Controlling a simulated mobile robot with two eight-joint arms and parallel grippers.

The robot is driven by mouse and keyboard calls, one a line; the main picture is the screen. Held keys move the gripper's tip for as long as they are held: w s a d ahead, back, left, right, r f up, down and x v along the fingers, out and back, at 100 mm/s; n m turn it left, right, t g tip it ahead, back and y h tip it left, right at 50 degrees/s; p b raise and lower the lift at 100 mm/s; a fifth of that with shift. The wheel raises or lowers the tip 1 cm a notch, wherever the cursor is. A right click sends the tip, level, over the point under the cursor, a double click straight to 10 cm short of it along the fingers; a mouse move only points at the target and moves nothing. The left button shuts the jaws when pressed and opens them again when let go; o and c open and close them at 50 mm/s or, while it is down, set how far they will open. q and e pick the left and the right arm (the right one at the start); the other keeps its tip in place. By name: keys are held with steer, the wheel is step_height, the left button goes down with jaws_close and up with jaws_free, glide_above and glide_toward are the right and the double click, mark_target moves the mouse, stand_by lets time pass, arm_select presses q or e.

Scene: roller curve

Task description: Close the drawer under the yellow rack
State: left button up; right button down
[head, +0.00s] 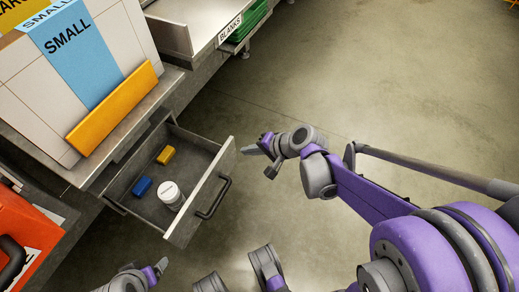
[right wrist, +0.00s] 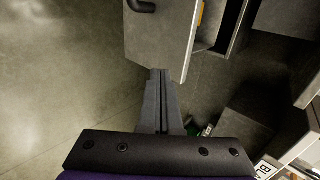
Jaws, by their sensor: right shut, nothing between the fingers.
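The drawer (head: 222,168) is pulled out from under the counter below the yellow rack (head: 115,108). It is grey, with a dark bar handle (head: 213,198) on its front. Inside are a yellow block (head: 166,154), a blue block (head: 141,187) and a white jar (head: 171,195). My right gripper (head: 246,150) is shut and empty, just right of the drawer front's far end. In the right wrist view its fingertips (right wrist: 159,72) are at the lower edge of the drawer front (right wrist: 160,35); contact cannot be told. My left gripper (head: 161,266) is low in the head view, its opening unclear.
A red-orange bin (head: 22,235) stands at the left. A steel counter (head: 190,30) with a "BLANKS" label and green items (head: 243,28) beneath is at the back. The concrete floor right of the drawer is clear apart from my arm.

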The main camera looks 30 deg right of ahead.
mark_target(229, 147)
steer(key=shift+w+a, duration=0.6)
steer(key=shift+w, duration=0.25)
steer(key=shift+w+a, duration=0.6)
steer(key=shift+w, duration=0.2)
steer(key=w+a, duration=0.7)
steer(key=w, duration=0.2)
steer(key=w+a, duration=0.6)
steer(key=w, duration=0.4)
steer(key=shift+a, duration=0.4)
steer(key=shift+r, duration=0.1)
steer(key=shift+s, duration=0.1)
